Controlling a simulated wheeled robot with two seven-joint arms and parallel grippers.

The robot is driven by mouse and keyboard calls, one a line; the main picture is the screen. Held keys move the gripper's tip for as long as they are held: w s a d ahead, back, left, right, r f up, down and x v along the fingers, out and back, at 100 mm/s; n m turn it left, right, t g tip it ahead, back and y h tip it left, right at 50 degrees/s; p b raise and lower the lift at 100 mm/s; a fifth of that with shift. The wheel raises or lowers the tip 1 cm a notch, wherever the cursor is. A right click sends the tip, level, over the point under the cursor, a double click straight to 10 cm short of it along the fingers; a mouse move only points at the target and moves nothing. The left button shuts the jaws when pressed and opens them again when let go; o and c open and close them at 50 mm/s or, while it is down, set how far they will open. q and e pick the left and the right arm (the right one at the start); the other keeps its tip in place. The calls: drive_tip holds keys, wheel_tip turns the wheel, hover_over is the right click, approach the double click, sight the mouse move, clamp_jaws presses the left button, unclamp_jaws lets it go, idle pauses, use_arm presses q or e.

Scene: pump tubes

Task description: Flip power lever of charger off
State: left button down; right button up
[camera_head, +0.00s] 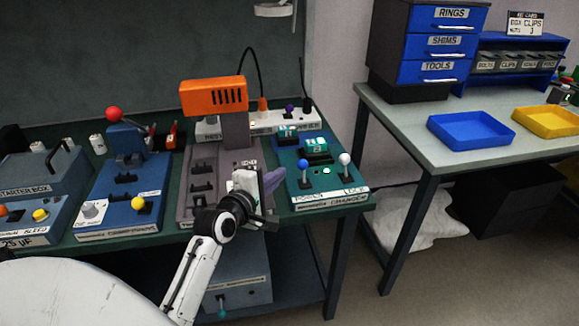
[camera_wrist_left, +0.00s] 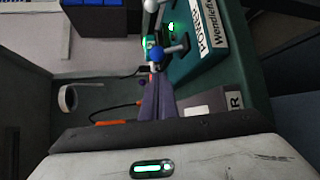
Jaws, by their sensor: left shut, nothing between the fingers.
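The charger (camera_head: 330,193) is a teal box at the right end of the green bench, with POWER and LOCK labels on its front. Its blue-knobbed lever (camera_head: 303,163) stands on the POWER side, and a white-knobbed lever (camera_head: 344,159) on the LOCK side. A green light (camera_head: 326,171) is lit between them. My left gripper (camera_head: 279,176) is shut and empty, just left of the blue knob. In the left wrist view the shut fingers (camera_wrist_left: 155,82) point at the blue knob (camera_wrist_left: 155,54); I cannot tell whether they touch. The POWER label (camera_wrist_left: 205,33) shows there too.
A grey unit with an orange head (camera_head: 213,96) stands left of the charger, beside a blue panel with a red knob (camera_head: 113,113). A power strip (camera_head: 285,119) lies behind. Another table with blue (camera_head: 470,146) and yellow trays stands right.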

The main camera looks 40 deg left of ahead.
sight(303, 169)
use_arm(q)
drive_tip(key=x, duration=0.7)
drive_tip(key=shift+w, duration=0.1)
